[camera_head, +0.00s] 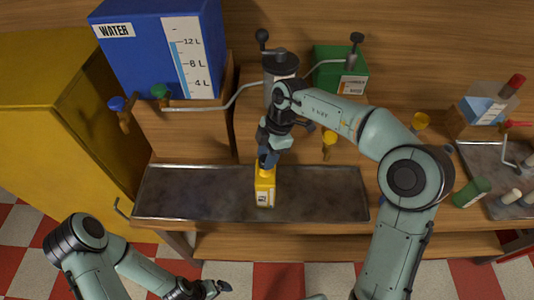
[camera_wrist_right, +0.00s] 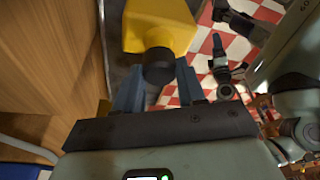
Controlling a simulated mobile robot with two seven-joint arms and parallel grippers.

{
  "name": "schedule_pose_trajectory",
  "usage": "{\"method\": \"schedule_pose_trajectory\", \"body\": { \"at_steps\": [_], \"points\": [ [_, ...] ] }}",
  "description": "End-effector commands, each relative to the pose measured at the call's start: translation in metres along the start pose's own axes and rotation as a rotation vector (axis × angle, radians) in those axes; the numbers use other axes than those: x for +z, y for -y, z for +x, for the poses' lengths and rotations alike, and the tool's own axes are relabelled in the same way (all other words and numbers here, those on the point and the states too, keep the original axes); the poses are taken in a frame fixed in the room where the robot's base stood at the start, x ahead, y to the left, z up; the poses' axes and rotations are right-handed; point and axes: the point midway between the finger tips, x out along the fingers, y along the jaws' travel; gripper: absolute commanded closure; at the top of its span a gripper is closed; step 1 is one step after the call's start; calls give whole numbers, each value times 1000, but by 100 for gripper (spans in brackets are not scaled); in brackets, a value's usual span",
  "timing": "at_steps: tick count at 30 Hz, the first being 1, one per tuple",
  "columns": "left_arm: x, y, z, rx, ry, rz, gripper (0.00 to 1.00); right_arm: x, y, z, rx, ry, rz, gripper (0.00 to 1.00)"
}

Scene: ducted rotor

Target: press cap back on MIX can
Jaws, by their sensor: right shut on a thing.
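A yellow can (camera_head: 265,190) with a small white label stands on the dark metal tray (camera_head: 205,190); its label is too small to read. My right gripper (camera_head: 266,160) points down at the top of the can. In the right wrist view, the blue fingers of the right gripper (camera_wrist_right: 158,85) are shut on either side of a black cap (camera_wrist_right: 158,68) at the can (camera_wrist_right: 158,25). Whether the cap is fully seated cannot be told. My left gripper (camera_head: 218,288) is low in the head view, in front of the bench and away from the can; its jaw opening is unclear.
A blue water tank (camera_head: 150,65) with taps stands behind the tray at left. A yellow cabinet (camera_head: 50,110) is at far left. A grey cylinder (camera_head: 281,66) and green box (camera_head: 340,70) stand behind. A green bottle (camera_head: 470,192) lies at right.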

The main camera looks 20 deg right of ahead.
Motion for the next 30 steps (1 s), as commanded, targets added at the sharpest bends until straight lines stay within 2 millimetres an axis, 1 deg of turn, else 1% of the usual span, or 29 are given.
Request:
{"method": "schedule_pose_trajectory", "body": {
  "at_steps": [30],
  "points": [
    [-5, -4, -5, 2, -6, 2, 1, 0, 0, 1, 0, 0, 0, 93]
  ]
}}
